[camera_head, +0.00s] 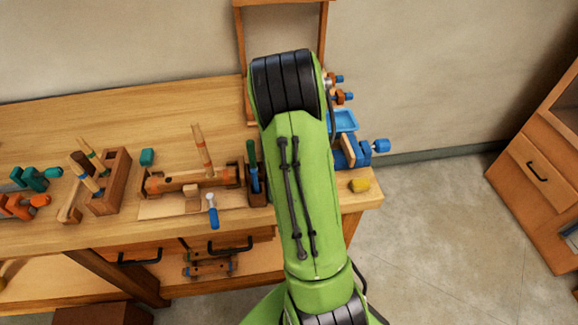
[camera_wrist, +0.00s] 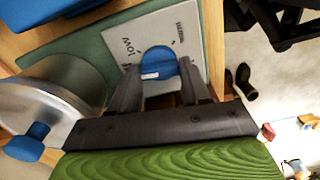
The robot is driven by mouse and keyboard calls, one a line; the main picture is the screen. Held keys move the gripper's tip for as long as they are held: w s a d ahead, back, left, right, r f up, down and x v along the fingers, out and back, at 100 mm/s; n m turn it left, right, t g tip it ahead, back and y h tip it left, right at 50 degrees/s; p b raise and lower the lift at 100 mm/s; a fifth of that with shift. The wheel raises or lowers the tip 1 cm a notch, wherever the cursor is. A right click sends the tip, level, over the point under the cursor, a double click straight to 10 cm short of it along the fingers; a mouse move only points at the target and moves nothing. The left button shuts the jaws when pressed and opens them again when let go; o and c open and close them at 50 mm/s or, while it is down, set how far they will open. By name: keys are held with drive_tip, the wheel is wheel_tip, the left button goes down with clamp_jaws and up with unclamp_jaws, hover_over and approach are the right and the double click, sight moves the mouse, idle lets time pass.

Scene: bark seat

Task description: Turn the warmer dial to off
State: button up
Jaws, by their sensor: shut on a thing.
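The warmer dial (camera_wrist: 158,57) is a round blue knob with a small white mark near its lower edge in the wrist view. It sits on a light grey panel (camera_wrist: 97,45) with printed words, one reading "low". My gripper (camera_wrist: 159,68) has a dark finger on each side of the dial and is shut on it. The word for off cannot be made out, so the dial's setting is unclear. In the head view my green arm hides the dial and my gripper.
A metal pot (camera_wrist: 50,100) with a blue knob stands close left of my gripper in the wrist view. A wooden cabinet (camera_head: 540,165) stands far right.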

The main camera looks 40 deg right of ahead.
drive_tip(key=shift+n, duration=0.6)
drive_tip(key=shift+r, duration=0.1)
drive_tip(key=o, duration=1.1)
drive_tip(key=shift+c, duration=0.2)
wheel_tip(320, 180, up, 16)
drive_tip(key=p, duration=0.3)
drive_tip(key=shift+f, duration=0.2)
